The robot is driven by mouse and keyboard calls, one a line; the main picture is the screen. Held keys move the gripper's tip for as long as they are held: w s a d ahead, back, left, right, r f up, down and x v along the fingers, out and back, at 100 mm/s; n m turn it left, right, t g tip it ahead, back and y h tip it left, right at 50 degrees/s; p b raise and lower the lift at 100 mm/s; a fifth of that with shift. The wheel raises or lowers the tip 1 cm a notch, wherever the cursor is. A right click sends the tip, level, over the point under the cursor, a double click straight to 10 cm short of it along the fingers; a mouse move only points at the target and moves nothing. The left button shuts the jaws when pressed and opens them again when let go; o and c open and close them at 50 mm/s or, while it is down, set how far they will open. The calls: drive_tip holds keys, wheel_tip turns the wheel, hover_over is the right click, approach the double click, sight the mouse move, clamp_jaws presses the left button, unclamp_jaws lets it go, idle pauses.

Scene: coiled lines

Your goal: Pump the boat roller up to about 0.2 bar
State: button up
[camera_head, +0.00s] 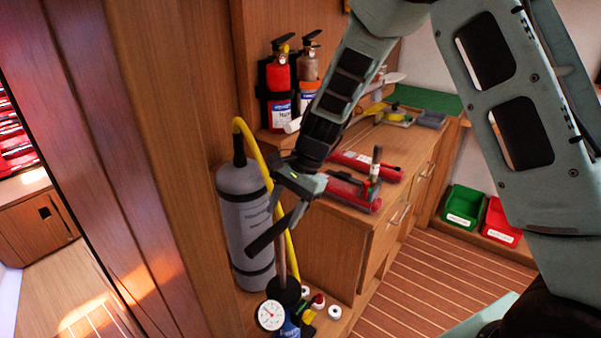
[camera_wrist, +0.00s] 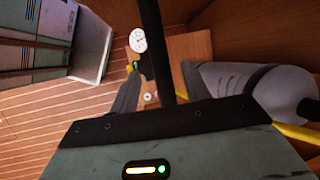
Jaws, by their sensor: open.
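The boat roller (camera_head: 243,215) is a grey cylinder with dark bands, standing upright against the wood; it also shows in the wrist view (camera_wrist: 232,88). A yellow hose (camera_head: 257,148) runs from its top down towards the pump. The blue-bodied pump (camera_head: 291,330) stands at bottom centre, with a round white gauge (camera_head: 271,315), also in the wrist view (camera_wrist: 138,40); its reading is too small to tell. The pump's black handle (camera_head: 268,236) is a bar on a thin rod. My gripper (camera_head: 285,208) is open at the handle; in the wrist view the bar (camera_wrist: 151,40) passes between the fingers. Contact is unclear.
A wooden counter (camera_head: 405,160) with red cylinders (camera_head: 352,190) stands right of my gripper. Two extinguishers (camera_head: 279,85) hang behind. Green (camera_head: 463,207) and red bins (camera_head: 502,222) sit at right. Small white caps (camera_head: 334,312) lie beside the pump. The striped floor is clear.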

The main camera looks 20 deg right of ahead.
sight(273, 237)
drive_tip(key=b+v, duration=0.1)
drive_tip(key=v, duration=1)
drive_tip(key=shift+r, duration=0.2)
drive_tip(key=shift+d, duration=0.1)
drive_tip(key=p+x, duration=1)
drive_tip(key=x, duration=0.9)
drive_tip(key=shift+f, duration=0.2)
